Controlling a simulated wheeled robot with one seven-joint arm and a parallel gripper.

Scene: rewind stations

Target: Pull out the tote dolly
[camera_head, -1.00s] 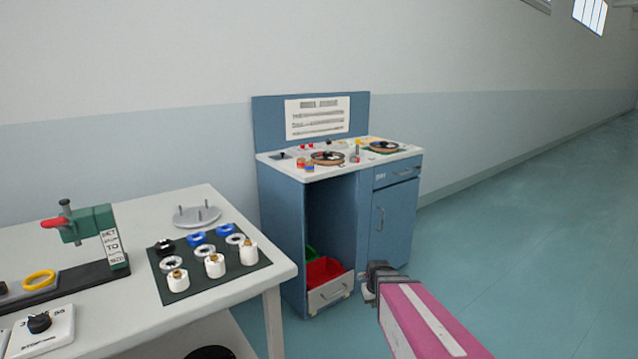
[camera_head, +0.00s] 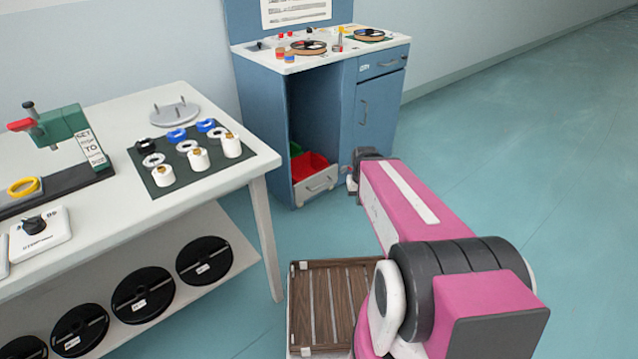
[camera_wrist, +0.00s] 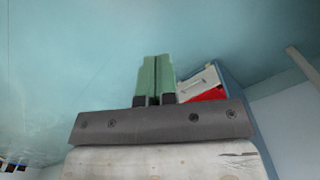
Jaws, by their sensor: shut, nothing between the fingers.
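The tote dolly (camera_head: 317,187) stands at floor level in the open bay of the blue cabinet. It has a pale front with a handle and carries a red bin (camera_head: 309,164) and a green bin (camera_head: 295,149). My gripper (camera_head: 351,187) is just right of the dolly's front, seemingly apart from it. The wrist view shows its two green fingers (camera_wrist: 156,80) shut together and empty. The dolly front with its handle (camera_wrist: 198,82) lies just right of them there, with the red bin partly hidden behind my gripper body.
The blue cabinet's closed door (camera_head: 379,115) is right of the bay. A white workbench (camera_head: 110,225) stands at left, with black reels (camera_head: 204,260) on its lower shelf. A slatted wooden top (camera_head: 330,300) is low at the front. Open floor (camera_head: 530,170) lies to the right.

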